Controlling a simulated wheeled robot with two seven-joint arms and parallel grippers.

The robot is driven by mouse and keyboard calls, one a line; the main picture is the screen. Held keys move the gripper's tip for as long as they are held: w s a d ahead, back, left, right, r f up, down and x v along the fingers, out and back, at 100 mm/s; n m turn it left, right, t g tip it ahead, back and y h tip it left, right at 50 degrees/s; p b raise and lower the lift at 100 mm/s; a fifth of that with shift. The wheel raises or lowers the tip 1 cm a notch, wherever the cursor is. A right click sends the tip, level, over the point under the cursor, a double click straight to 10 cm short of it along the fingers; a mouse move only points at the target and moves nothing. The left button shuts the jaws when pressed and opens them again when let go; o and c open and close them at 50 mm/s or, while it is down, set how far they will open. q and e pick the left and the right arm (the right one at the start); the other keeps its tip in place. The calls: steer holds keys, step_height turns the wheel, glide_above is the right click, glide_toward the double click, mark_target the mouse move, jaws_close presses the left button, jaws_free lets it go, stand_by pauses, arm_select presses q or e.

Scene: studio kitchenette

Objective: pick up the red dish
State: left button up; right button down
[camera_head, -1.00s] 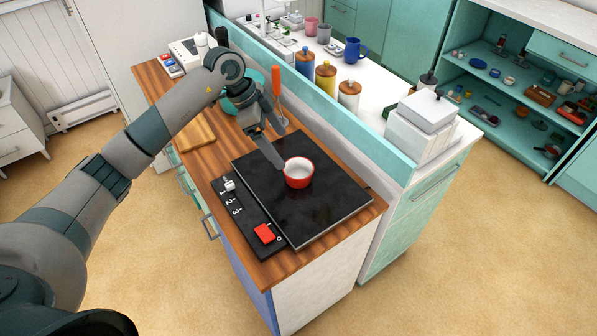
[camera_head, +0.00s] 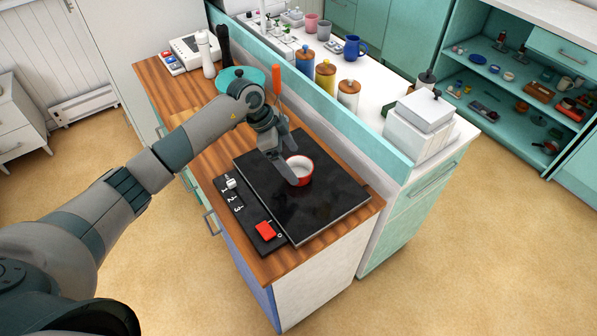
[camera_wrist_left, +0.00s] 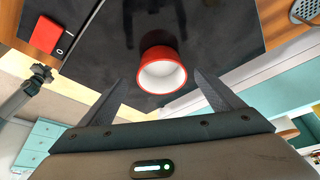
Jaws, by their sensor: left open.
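The red dish (camera_head: 306,172), white inside, stands upright on the black hotplate (camera_head: 325,205) on the wooden counter. My left gripper (camera_head: 296,170) is open right at the dish. One finger crosses in front of the dish's left side in the head view. In the left wrist view, the red dish (camera_wrist_left: 162,71) lies ahead of and between the two spread fingers of my left gripper (camera_wrist_left: 160,92). I see a gap between the dish and both fingers there.
A control strip with a red switch (camera_head: 265,230) and a small knob (camera_head: 231,183) runs along the hotplate's left side. A teal partition (camera_head: 345,120) borders the counter's right side.

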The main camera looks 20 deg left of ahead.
mark_target(299, 175)
arm_select(q)
steer(key=shift+d+f+p, duration=0.3)
steer(key=x, duration=0.1)
steer(key=p+x, duration=0.1)
steer(key=x, duration=0.1)
steer(key=shift+w, duration=0.2)
steer(key=shift+d+f, duration=0.15)
steer(key=shift+f, duration=0.25)
steer(key=shift+w, duration=0.1)
steer(key=c, duration=1.3)
steer(key=shift+r, duration=0.15)
